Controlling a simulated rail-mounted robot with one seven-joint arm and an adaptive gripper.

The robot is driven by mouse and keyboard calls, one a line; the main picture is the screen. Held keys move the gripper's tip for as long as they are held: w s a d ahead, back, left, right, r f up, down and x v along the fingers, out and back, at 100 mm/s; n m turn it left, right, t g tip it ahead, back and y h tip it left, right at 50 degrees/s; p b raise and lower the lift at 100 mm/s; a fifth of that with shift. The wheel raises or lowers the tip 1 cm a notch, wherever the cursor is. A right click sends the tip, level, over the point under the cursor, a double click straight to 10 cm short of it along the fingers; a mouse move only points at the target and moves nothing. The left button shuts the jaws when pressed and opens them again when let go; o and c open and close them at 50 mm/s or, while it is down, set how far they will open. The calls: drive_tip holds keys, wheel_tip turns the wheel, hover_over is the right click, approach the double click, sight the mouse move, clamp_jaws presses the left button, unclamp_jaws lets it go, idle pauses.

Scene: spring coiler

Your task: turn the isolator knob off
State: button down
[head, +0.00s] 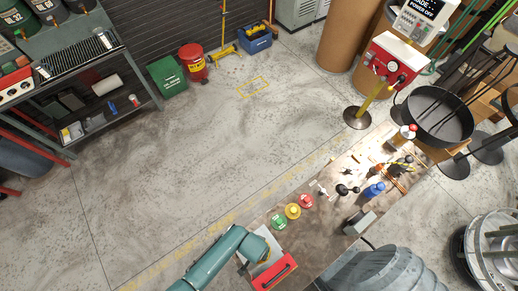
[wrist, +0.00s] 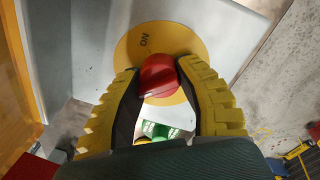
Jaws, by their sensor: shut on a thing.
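The isolator knob (wrist: 160,78) is red and sits on a round yellow plate (wrist: 181,38) in the wrist view. The word ON shows upside down on the plate, above the knob. The plate is on a grey panel (wrist: 235,30). My gripper (wrist: 158,72) has its two yellow-ridged fingers on either side of the knob, shut on it. The fingers and palm hide part of the plate, and no OFF mark shows. In the head view my teal arm reaches the near end of the bench, beside a grey panel (head: 267,243); the knob cannot be made out there.
A red case (head: 275,277) lies by the panel. Green, yellow and red round items (head: 292,211) and a blue bottle (head: 374,190) stand along the bench.

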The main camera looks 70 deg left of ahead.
drive_tip(key=c, duration=1.8)
unclamp_jaws()
drive_tip(key=o, duration=1.2)
drive_tip(key=r, duration=1.2)
drive_tip(key=shift+s+a, duration=0.25)
drive_tip(key=shift+s, duration=0.1)
